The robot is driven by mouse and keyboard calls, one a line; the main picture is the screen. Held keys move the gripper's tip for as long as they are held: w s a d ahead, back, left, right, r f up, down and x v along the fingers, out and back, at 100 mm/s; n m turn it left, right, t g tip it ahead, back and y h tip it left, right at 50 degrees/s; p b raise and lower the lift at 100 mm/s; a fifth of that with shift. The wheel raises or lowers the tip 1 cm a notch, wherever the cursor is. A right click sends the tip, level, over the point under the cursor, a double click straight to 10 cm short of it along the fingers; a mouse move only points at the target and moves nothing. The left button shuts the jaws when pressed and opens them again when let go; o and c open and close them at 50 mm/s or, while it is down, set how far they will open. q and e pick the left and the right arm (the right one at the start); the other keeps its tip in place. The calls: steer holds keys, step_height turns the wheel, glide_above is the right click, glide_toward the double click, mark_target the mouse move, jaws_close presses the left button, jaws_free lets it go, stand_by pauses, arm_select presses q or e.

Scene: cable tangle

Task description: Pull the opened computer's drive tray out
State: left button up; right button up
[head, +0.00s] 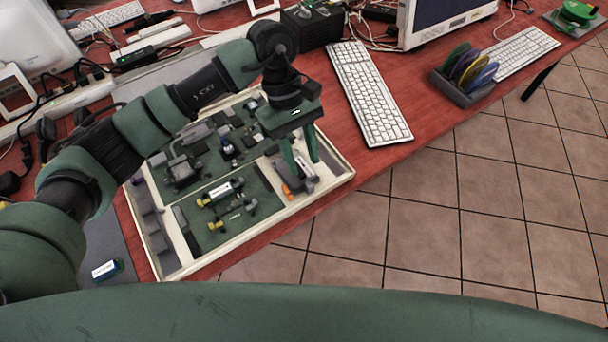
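The opened computer (168,252) is a flat cream case lying on the red desk, with green boards and small parts inside. Near its right end is a grey, drive-like part (307,184) with an orange piece (287,192) beside it. I cannot tell for certain whether this part is the drive tray. My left gripper (301,166) points down over it with its two green fingers apart. The fingertips are close to the grey part; whether they touch it cannot be told. My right gripper is not in view.
A white keyboard (368,93) lies right of the case, and a rack of coloured discs (464,76) stands farther right. A monitor (440,17) and cables are at the back. The desk edge runs close to the case's right end, with tiled floor (430,220) beyond.

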mark_target(310, 185)
arm_select(q)
steer(key=p+x, duration=0.1)
steer(key=x, duration=0.5)
steer(key=shift+s+d+f, duration=0.1)
steer(key=shift+d+f, duration=0.05)
steer(key=shift+c, duration=0.3)
jaws_close()
stand_by(1.0)
